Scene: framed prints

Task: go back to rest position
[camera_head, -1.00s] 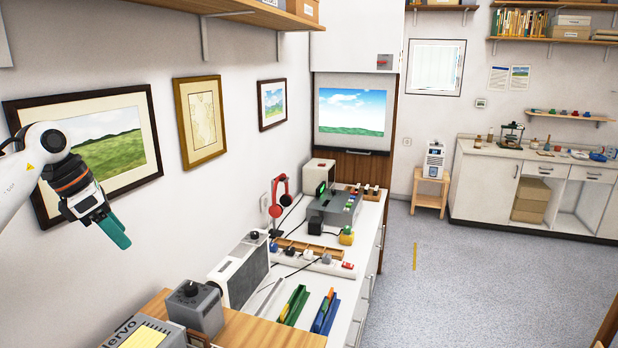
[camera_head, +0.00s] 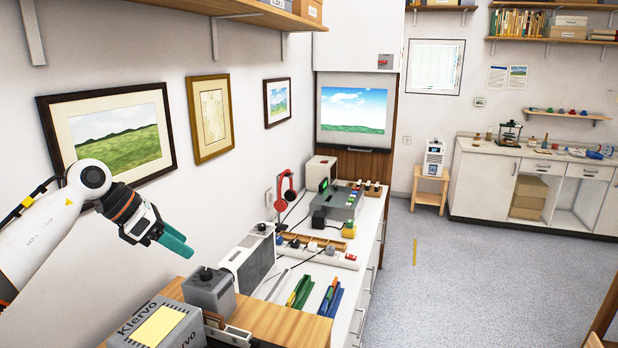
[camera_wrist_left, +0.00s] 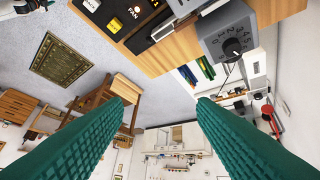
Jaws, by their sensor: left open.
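My left gripper (camera_head: 176,241) comes in from the left in the head view, with teal fingers pointing down and to the right. It hangs in the air beside the wall, in front of the lower edge of the large landscape print (camera_head: 112,133). In the left wrist view its two teal fingers (camera_wrist_left: 160,112) are spread wide with nothing between them.
A grey Klervo box (camera_head: 150,325) and a grey dial box (camera_head: 208,291) stand on the wooden top below my left gripper. A shelf (camera_head: 230,10) juts from the wall above. Smaller prints (camera_head: 210,118) hang further along.

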